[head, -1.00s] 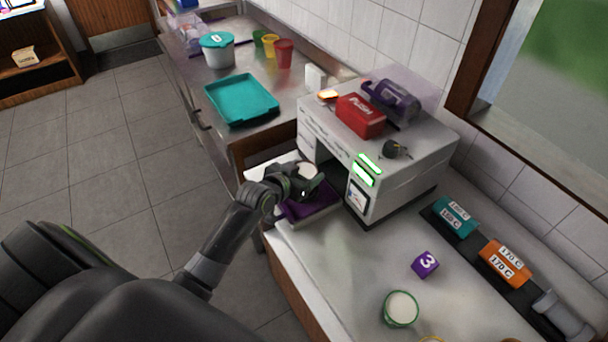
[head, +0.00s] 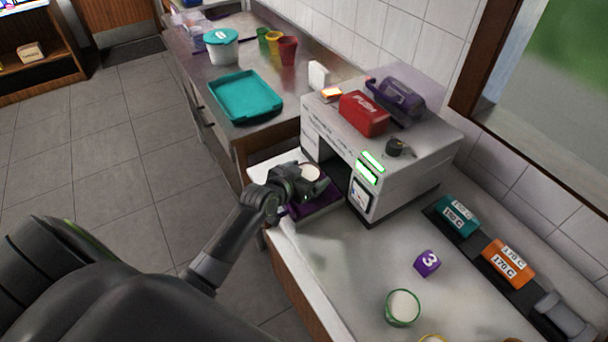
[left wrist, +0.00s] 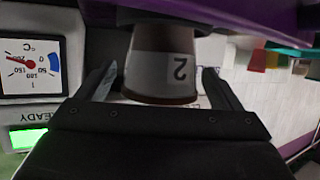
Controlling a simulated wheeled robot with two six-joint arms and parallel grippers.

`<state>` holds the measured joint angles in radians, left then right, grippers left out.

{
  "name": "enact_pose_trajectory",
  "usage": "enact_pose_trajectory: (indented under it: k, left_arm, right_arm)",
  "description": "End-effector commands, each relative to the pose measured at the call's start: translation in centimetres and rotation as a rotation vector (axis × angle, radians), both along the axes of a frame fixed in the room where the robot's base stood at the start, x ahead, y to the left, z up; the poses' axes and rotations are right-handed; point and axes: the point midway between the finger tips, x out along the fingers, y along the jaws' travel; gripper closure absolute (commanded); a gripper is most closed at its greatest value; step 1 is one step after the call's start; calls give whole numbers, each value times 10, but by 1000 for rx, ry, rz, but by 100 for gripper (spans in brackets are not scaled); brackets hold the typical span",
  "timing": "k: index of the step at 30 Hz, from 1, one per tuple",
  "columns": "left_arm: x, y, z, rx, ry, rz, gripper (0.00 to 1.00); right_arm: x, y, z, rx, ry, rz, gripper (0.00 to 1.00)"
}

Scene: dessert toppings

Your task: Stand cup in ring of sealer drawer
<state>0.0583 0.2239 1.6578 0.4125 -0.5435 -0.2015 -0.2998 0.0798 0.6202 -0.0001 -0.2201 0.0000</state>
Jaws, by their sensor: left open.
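The sealer (head: 400,165) is a white machine on the counter, with its purple drawer (head: 318,207) pulled out at the front left. A white-topped cup (head: 311,171) stands over the drawer. In the left wrist view, which is upside down, the cup (left wrist: 163,66) bears a 2, and its narrow end meets the purple drawer (left wrist: 225,14). The ring is hidden, so I cannot tell how deep the cup sits. My left gripper (head: 308,184) is at the cup; its fingers (left wrist: 158,88) stand open on either side of it. My right gripper is not in view.
The sealer's gauge (left wrist: 30,66) and green READY display (left wrist: 30,138) are close to the left gripper. A purple 3 block (head: 427,263) and a green-rimmed cup (head: 402,307) stand on the front counter. A teal tray (head: 247,96) lies on the steel counter behind.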

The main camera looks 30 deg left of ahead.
Motion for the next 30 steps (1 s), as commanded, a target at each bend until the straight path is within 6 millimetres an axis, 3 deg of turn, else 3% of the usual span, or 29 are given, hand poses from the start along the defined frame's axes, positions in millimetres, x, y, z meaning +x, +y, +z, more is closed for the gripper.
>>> enact_pose_trajectory:
  k: [5,21,30]
  left_arm:
    - [-7,1,5,1,-1,0,13]
    - [-85,12,37,3,0,-1,13]
    - [-108,15,48,1,0,-1,13]
  right_arm:
    - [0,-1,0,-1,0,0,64]
    - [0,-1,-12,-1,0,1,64]
    - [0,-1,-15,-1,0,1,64]
